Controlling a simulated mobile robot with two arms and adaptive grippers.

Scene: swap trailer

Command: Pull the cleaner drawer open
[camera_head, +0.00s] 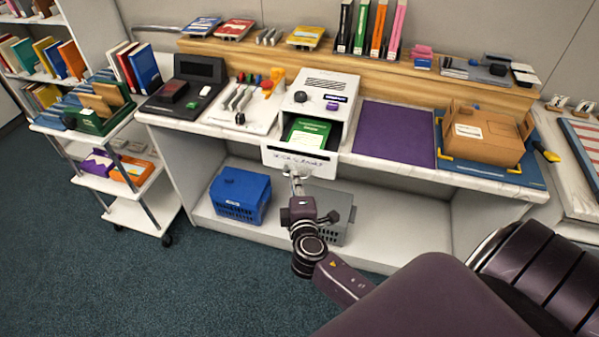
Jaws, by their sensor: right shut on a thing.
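The cleaner (327,91) is a white box with a dark knob and a small purple display, standing on the counter. Its drawer (298,160) is pulled out toward me, with a white labelled front. A green book or case (308,132) lies inside the drawer. My right gripper (297,176) is at the lower middle of the drawer front and is shut on the drawer's handle, which the fingers mostly hide. My left gripper is not in view.
Below the counter stand a blue crate (240,194) and a grey crate (334,228). A purple mat (394,133) and a cardboard box (487,131) lie to the right. A white book cart (139,213) stands left. The floor (130,280) in front is clear.

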